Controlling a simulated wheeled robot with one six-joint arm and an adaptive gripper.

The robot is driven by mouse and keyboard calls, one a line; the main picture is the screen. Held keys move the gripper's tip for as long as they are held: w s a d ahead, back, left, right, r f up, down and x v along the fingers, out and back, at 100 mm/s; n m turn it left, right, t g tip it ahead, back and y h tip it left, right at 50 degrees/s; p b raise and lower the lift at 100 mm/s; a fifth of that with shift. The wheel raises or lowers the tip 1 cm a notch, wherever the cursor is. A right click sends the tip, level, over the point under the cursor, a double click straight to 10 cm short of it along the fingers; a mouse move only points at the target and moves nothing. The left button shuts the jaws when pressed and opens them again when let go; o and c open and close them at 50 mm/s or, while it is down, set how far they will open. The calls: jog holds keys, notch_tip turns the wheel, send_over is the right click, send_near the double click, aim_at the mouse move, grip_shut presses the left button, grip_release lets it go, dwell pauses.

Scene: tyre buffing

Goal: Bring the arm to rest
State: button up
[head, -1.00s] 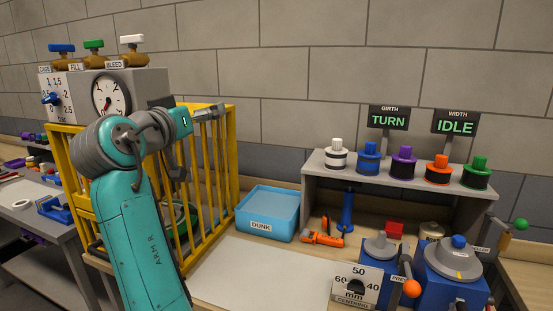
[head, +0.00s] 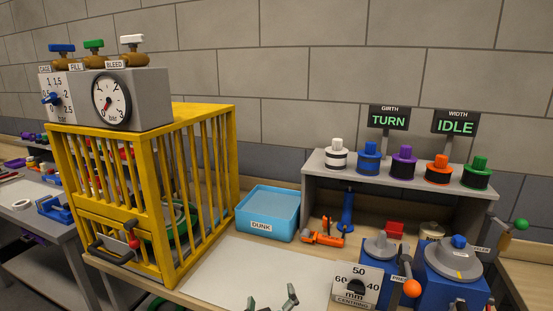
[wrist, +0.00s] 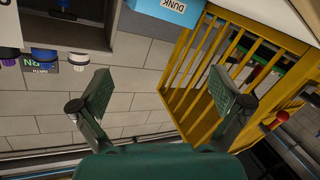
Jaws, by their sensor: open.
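My gripper (head: 272,300) shows only as two fingertips at the bottom edge of the head view, in front of the bench. The rest of the arm is out of that view. In the wrist view my gripper (wrist: 162,98) has its two pads wide apart with nothing between them. Behind the fingers, the wrist view shows the yellow cage, the wall and part of the shelf.
The yellow cage (head: 150,195) stands left with its gauge box (head: 140,98) on top. The blue DUNK tub (head: 268,212), an orange tool (head: 322,239), the centring block (head: 357,285) and blue machines (head: 452,275) line the bench. The pale mat (head: 250,262) is bare.

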jog(key=s+d+f+g+y, duration=0.1)
jog(key=s+d+f, duration=0.35)
jog(key=s, duration=0.35)
jog(key=s+d+f, duration=0.4)
jog(key=s+f, duration=0.2)
jog(key=s, duration=0.2)
jog(key=s+d+f+g+y, duration=0.1)
jog(key=s+d+f, duration=0.4)
jog(key=s, duration=0.4)
jog(key=s+d+r+m, duration=0.1)
jog(key=s+d+r, duration=0.1)
jog(key=s, duration=0.7)
jog(key=s+d+r+m+h, duration=0.1)
jog(key=s+d+r+m, duration=0.1)
jog(key=s, duration=0.6)
jog(key=s+d+r+m+h, duration=0.1)
jog(key=s+r, duration=0.3)
jog(key=s, duration=0.5)
jog(key=shift+s+d+r+m, duration=0.15)
jog(key=shift+s+d+m, duration=0.25)
jog(key=shift+d, duration=0.3)
